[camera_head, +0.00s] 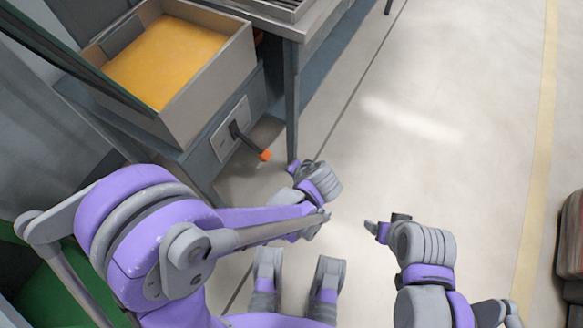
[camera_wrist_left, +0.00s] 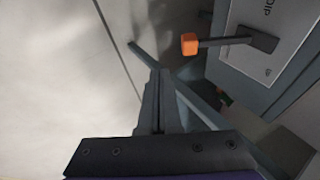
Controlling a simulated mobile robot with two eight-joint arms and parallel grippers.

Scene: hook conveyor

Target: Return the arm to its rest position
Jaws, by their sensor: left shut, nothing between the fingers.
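My left arm comes in from the left, and its gripper (camera_head: 294,167) is over the floor beside the grey machine stand. In the left wrist view the fingers of that gripper (camera_wrist_left: 158,78) are together with nothing between them. They are apart from the lever (camera_wrist_left: 230,41) with the orange knob. My right gripper (camera_head: 373,228) is over open floor at the lower middle of the head view, small and partly turned away, so its opening does not show. It holds nothing that I can see.
A lever with an orange knob (camera_head: 264,155) sticks out from a white panel (camera_head: 230,128) on the stand. A grey box (camera_head: 206,88) with an orange-yellow inside is above it. A table leg (camera_head: 291,105) stands close by. The floor (camera_head: 440,140) to the right is clear.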

